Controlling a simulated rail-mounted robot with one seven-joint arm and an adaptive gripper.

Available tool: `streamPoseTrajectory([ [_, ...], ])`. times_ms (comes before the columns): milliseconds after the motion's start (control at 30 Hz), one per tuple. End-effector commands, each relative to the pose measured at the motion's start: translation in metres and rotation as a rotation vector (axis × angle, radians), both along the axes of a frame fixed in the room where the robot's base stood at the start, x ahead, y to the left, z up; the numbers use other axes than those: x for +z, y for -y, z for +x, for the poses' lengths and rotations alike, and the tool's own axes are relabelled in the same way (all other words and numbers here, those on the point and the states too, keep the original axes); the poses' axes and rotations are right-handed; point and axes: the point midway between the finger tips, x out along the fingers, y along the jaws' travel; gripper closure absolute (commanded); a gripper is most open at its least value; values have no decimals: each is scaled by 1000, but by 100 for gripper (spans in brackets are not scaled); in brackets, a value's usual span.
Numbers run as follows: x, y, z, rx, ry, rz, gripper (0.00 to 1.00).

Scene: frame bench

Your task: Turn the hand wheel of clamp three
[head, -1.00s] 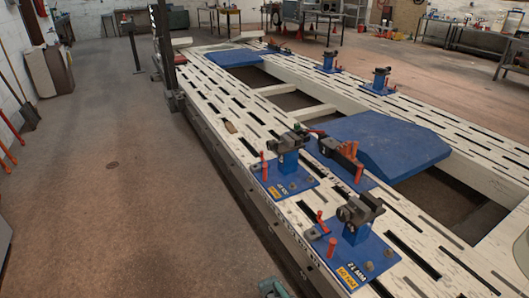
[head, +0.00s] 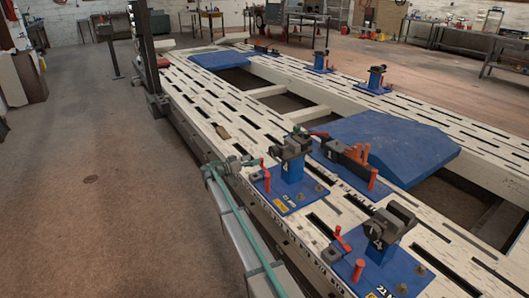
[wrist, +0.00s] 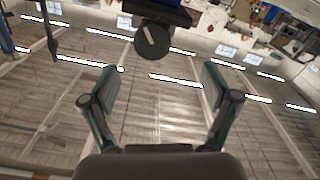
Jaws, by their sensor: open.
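Two clamps on blue plates stand on the near rail in the head view: one in the middle (head: 291,170) and one at the lower right (head: 380,248). The lower-right one carries a mark like a 4; I cannot read a three on either. My gripper (head: 250,161) is at the rail's left edge, just left of the middle clamp's head. In the wrist view my gripper (wrist: 160,72) is open, with nothing between its fingers. A dark round wheel or knob (wrist: 152,42) with a pale stripe lies beyond the fingertips, under a dark block (wrist: 158,12).
Red-handled levers (head: 266,174) stand on the plates. A long white slotted frame bench (head: 210,95) carries a blue ramp (head: 390,145) and more clamps (head: 376,80) on the far rail. Open floor (head: 80,200) lies to the left. Ceiling lights fill the wrist view's background.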

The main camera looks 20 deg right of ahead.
Motion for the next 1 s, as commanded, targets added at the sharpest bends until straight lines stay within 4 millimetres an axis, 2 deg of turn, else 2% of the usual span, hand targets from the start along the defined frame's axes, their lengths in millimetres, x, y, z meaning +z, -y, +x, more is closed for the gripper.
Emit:
streamPoseTrajectory([
  [133,6,1,-4,-5,116,-1,13],
  [333,4,13,-1,-6,145,7,13],
  [800,4,86,13,-7,142,8,13],
  [1000,4,103,16,-5,142,9,13],
])
